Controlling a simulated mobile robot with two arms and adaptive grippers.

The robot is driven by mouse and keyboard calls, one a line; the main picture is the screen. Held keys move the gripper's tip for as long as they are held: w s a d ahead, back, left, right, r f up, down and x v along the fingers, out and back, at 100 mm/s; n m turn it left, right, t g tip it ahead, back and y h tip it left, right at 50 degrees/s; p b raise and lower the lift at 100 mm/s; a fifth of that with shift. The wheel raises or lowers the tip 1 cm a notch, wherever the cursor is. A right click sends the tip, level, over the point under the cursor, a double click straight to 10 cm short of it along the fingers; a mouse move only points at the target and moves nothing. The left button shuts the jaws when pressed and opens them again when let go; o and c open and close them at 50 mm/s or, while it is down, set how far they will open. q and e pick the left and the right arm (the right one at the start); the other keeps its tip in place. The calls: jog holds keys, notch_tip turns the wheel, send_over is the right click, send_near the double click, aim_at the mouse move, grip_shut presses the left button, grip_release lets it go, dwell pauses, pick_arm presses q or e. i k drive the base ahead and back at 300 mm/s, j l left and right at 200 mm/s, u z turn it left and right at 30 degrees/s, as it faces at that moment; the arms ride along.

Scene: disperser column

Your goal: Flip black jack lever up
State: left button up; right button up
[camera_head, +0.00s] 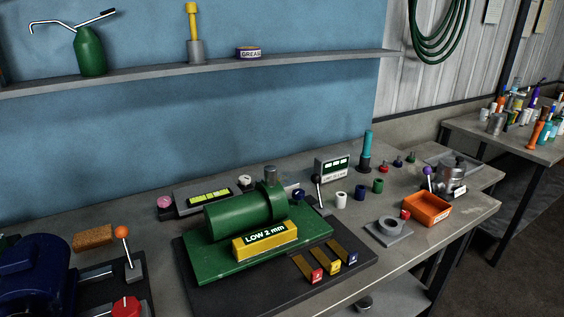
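A lever with a black ball knob (317,179) stands behind the right end of the green motor unit (240,213), just in front of a small display box (334,167). Its thin stem looks close to upright, and its foot is partly hard to make out. The green unit sits on a green plate with a yellow block (265,241) reading "LOW 2 mm" at its front. Neither of my grippers shows in the head view.
An orange-knobbed lever (122,232) and blue motor (42,272) stand at left. Small cylinders, a teal bottle (366,150), a grey block with a ring (389,231) and an orange tray (427,209) lie right. Red, yellow and blue tabs (334,267) are in front.

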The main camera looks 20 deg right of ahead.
aim_at(315, 179)
jog(key=l, duration=0.45)
jog(key=i+l+z, duration=0.1)
jog(key=l, duration=0.3)
jog(key=i+l, duration=0.1)
jog(key=l, duration=0.35)
jog(key=i+l+z, duration=0.1)
jog(key=l, duration=0.35)
